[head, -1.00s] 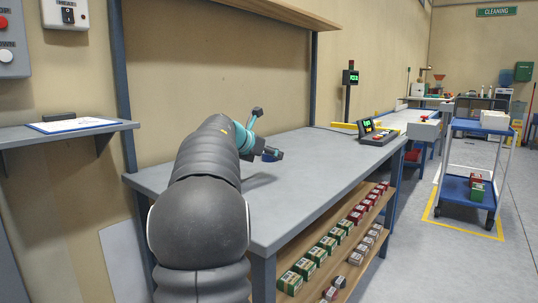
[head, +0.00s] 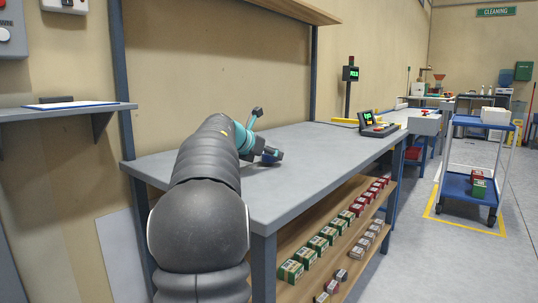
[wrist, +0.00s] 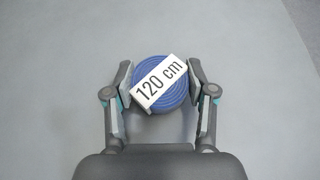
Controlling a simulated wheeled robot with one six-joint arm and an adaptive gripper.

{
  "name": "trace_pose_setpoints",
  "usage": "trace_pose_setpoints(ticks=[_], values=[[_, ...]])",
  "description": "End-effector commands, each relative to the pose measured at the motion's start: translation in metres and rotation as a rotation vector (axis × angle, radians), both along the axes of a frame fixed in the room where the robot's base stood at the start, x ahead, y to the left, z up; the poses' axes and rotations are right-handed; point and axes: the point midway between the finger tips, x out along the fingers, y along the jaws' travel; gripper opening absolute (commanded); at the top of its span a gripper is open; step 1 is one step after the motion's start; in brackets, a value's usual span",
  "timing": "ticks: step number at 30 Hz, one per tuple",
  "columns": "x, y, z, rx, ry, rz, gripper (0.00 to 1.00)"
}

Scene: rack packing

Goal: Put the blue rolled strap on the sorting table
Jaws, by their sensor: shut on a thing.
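The blue rolled strap (wrist: 176,101) with a white "120 cm" label sits between the two fingers of my gripper (wrist: 162,90) in the wrist view. The fingers press on its left and right sides. I cannot tell for sure whether the strap touches the tabletop.
The tabletop around my gripper is clear. A scale with a display (head: 376,125) stands at its far end. Several small boxes (head: 318,244) line the wooden shelf below. A blue cart (head: 470,188) stands at the right. A wall shelf (head: 65,116) is at the left.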

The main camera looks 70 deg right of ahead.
Motion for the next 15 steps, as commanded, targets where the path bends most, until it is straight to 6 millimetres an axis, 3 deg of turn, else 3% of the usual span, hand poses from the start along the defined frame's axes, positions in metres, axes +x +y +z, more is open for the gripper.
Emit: trace_pose_setpoints(ticks=[15], values=[[0.0, 0.0, -0.0078, -0.001, 0.001, 0.0, 0.14]])
